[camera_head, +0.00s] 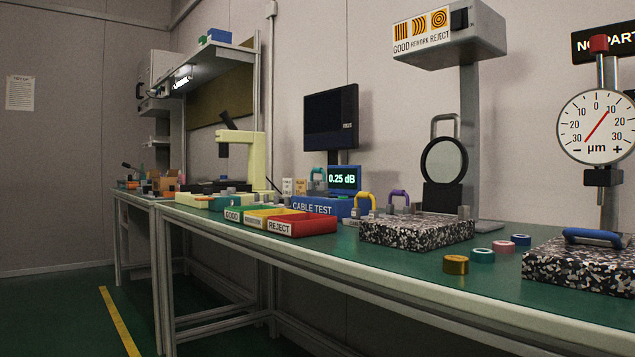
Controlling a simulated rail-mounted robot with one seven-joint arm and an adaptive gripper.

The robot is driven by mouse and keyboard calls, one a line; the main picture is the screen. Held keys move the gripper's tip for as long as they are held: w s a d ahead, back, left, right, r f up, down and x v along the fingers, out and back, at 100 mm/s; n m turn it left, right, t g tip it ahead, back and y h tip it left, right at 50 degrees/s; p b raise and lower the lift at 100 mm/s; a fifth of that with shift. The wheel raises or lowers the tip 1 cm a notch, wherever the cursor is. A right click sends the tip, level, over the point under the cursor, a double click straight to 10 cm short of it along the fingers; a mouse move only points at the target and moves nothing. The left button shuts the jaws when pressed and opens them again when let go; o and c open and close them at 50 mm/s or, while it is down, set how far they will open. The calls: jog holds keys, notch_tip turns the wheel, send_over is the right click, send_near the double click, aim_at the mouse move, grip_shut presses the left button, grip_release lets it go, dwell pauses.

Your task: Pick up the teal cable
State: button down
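A teal cable (318,174) appears as a small arched loop behind the blue CABLE TEST box (315,205), left of the 0.25 dB display (344,178). Its lower ends are hidden or too small to make out. A yellow cable loop (364,196) and a purple cable loop (399,193) arch up farther right on the bench. My gripper is not in view.
Red REJECT bin (312,224) and green GOOD bin (233,204) stand at the bench's front edge. A speckled block (415,230), several small coloured rings (483,256) and another speckled block (570,268) stand rightward. The floor (60,310) at left is clear.

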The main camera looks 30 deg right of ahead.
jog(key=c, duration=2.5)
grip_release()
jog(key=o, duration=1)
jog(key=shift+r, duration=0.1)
